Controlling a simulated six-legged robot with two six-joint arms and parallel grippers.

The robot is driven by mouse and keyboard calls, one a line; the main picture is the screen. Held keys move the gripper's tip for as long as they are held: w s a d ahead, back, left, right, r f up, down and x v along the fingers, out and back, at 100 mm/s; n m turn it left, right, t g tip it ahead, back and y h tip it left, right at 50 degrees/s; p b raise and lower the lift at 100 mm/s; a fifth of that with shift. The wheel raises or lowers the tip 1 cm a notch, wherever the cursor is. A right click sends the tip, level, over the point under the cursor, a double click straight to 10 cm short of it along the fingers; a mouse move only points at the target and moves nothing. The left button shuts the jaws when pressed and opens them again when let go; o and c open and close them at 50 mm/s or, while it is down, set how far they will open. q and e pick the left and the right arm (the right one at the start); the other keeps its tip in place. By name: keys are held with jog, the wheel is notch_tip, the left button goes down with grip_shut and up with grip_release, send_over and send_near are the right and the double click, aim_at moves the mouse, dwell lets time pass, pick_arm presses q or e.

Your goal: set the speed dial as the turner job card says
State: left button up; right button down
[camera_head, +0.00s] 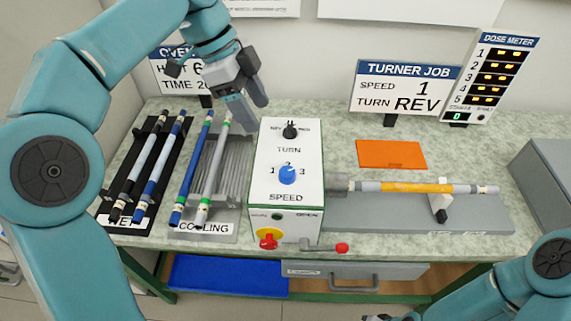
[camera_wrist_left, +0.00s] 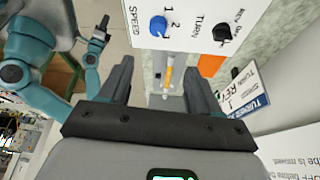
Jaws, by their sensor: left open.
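The turner job card (camera_head: 405,88) reads SPEED 1, TURN REV. The blue speed dial (camera_head: 287,175) is on the white control box (camera_head: 262,150), with 1 at its left, 2 above and 3 at its right. Its mark seems to point up at 2. The dial also shows in the left wrist view (camera_wrist_left: 158,26). My left gripper (camera_head: 250,106) is open and empty, above and behind the box's left side, apart from the dial. My right arm is at the bottom right; its small gripper (camera_wrist_left: 102,30) shows at the left wrist view's upper left, jaws unclear.
A black turn knob (camera_head: 290,131) sits behind the dial. A red knob (camera_head: 268,238) and a red-ended crank (camera_head: 341,248) are at the box's front. A yellow-grey rod (camera_head: 405,187) lies right of the box. Rod racks stand left. An orange sheet (camera_head: 392,154) lies behind the rod.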

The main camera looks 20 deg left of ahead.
aim_at(288, 171)
pick_arm(q)
jog(key=x, duration=0.5)
jog(key=b+x, duration=0.1)
jog(key=x, duration=1)
jog(key=shift+s+a, duration=0.15)
jog(key=shift+s, duration=0.2)
jog(key=shift+f, duration=0.1)
jog(key=c, duration=1)
